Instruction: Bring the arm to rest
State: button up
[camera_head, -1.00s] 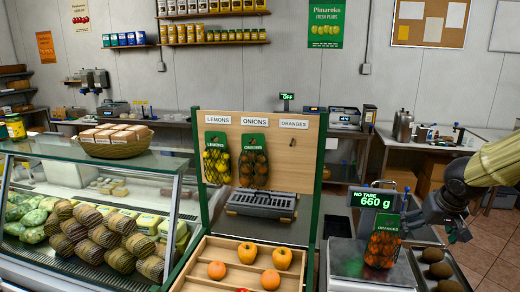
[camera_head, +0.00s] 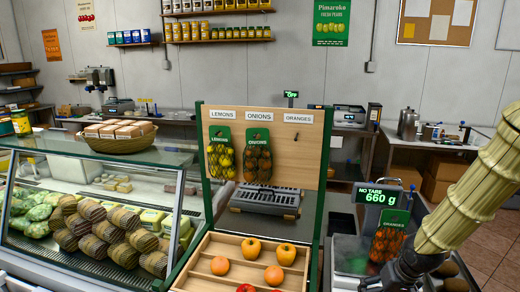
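My arm (camera_head: 465,205) reaches in from the right edge and slants down to the lower right. My gripper is at or below the bottom edge at the lower right; its fingers do not show, only dark wrist parts (camera_head: 405,268). A green-topped net bag of oranges (camera_head: 388,243) stands on the scale at the right, left of my arm and apart from it as seen here. The scale display (camera_head: 382,194) reads "NO TARE 660 g".
A board (camera_head: 300,155) holds a lemon bag (camera_head: 221,158) and an onion bag (camera_head: 257,160); the oranges hook is empty. A wooden fruit tray (camera_head: 205,250) is below. A glass counter (camera_head: 90,165) fills the left. Kiwis beside the scale are partly hidden by my arm.

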jog(key=s+a+f+g+b, duration=0.1)
jog(key=s+a+f, duration=0.2)
jog(key=s+f, duration=0.45)
jog(key=s+a+f+b, duration=0.1)
jog(key=s+a+f, duration=0.35)
jog(key=f, duration=0.55)
jog(key=s+a+f+g+b, duration=0.1)
jog(key=s+a+f, duration=0.1)
jog(key=s+f, duration=0.6)
jog(key=s+a+f+n+g+h+b, duration=0.1)
jog(key=s+f, duration=0.6)
jog(key=s, duration=0.3)
jog(key=shift+a+f, duration=0.15)
jog(key=shift+f, duration=0.25)
jog(key=shift+s, duration=0.1)
